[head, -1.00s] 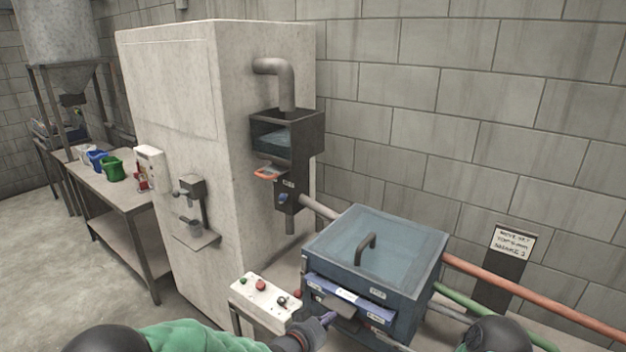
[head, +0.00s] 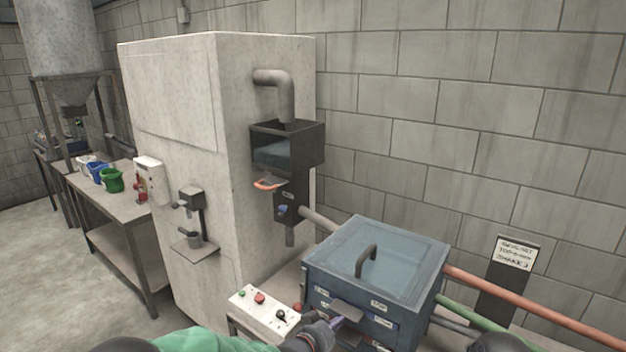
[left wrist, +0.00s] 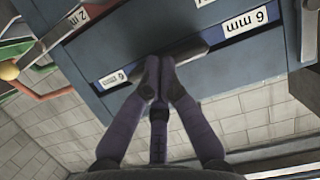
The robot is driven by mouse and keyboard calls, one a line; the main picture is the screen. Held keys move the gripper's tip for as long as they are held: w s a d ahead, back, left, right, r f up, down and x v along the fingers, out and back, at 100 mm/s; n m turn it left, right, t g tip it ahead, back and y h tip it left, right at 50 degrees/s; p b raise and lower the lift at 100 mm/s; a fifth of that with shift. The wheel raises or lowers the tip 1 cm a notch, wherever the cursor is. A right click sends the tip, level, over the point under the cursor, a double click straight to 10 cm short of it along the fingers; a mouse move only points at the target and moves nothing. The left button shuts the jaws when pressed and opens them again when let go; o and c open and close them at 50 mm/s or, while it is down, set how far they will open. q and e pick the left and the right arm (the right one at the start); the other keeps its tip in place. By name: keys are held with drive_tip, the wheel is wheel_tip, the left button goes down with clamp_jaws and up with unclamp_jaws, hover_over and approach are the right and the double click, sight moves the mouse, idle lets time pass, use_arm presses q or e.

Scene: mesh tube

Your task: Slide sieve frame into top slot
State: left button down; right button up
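The blue screen box (head: 375,250) with a lid handle stands at the lower middle of the head view. The sieve frame's dark front lip (head: 347,310) shows at its upper front, and the frame sits in the top slot, looking nearly flush.
A control panel (head: 264,310) with buttons stands left of the box. Red (head: 535,300) and green (head: 480,318) pipes run off its right side. A sign (head: 515,254) stands behind, by the wall. Coloured buckets (head: 111,180) sit on a far bench.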

use_arm(q)
drive_tip(key=s+a, duration=0.4)
drive_tip(key=s, duration=0.1)
drive_tip(key=shift+s+b, duration=0.3)
drive_tip(key=shift+b, duration=0.1)
drive_tip(key=s+a+f+n+g+y, duration=0.1)
drive_tip(key=s+a+f+n+g, duration=0.15)
drive_tip(key=f, duration=0.55)
drive_tip(key=s+a+f+n+g+y, duration=0.1)
drive_tip(key=s+a+f, duration=0.25)
drive_tip(key=f, duration=0.35)
drive_tip(key=s+a+f+n+g+y, duration=0.2)
drive_tip(key=s+a+f, duration=0.15)
drive_tip(key=f, duration=0.45)
drive_tip(key=s+a+f+n+g, duration=0.1)
drive_tip(key=s+f+n+g, duration=0.1)
drive_tip(key=s+f, duration=0.3)
drive_tip(key=s+a+f+n+g, duration=0.1)
drive_tip(key=s+f, duration=0.4)
drive_tip(key=s, duration=0.8)
drive_tip(key=shift+a+f+n+g, duration=0.3)
drive_tip(key=shift+n+g, duration=0.25)
drive_tip(key=shift+g, duration=0.7)
